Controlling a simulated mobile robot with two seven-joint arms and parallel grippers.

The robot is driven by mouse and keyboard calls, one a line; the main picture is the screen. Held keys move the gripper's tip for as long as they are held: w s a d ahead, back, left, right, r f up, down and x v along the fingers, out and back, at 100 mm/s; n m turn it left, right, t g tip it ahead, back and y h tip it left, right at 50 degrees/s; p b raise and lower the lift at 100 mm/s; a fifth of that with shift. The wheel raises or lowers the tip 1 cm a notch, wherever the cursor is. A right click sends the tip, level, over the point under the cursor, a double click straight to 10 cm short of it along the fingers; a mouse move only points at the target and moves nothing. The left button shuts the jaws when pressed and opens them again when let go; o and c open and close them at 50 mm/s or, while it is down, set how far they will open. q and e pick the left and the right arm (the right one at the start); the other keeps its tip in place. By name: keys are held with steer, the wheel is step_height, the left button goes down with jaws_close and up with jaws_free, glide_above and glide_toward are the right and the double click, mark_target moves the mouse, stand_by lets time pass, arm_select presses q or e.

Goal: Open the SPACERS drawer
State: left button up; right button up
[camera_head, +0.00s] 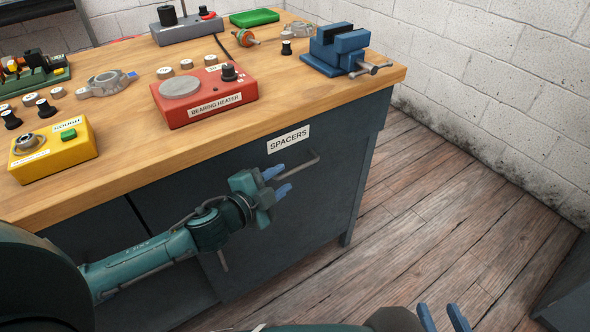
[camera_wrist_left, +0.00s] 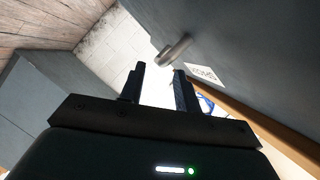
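The SPACERS drawer (camera_head: 330,138) is a dark grey front under the wooden bench top, marked by a white SPACERS label (camera_head: 288,139). It looks closed. Its bar handle (camera_head: 305,162) sticks out below the label. My left gripper (camera_head: 279,180) is open, with its blue-tipped fingers near the left part of the handle. In the left wrist view the handle (camera_wrist_left: 174,49) lies just beyond the parted fingers (camera_wrist_left: 158,75), with nothing between them. I cannot tell whether a finger touches it. My right gripper (camera_head: 441,308) is open and empty at the bottom edge, away from the drawer.
The bench top (camera_head: 290,100) carries a red bearing heater (camera_head: 205,107), a yellow box (camera_head: 55,155), a blue vise (camera_head: 338,50) and several small parts. Another handle (camera_head: 222,260) is below my left arm. The wooden floor (camera_head: 440,190) right of the bench is clear.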

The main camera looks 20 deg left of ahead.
mark_target(289, 173)
arm_select(q)
steer(key=x, duration=0.6)
steer(key=shift+d, duration=0.1)
jaws_close()
stand_by(0.5)
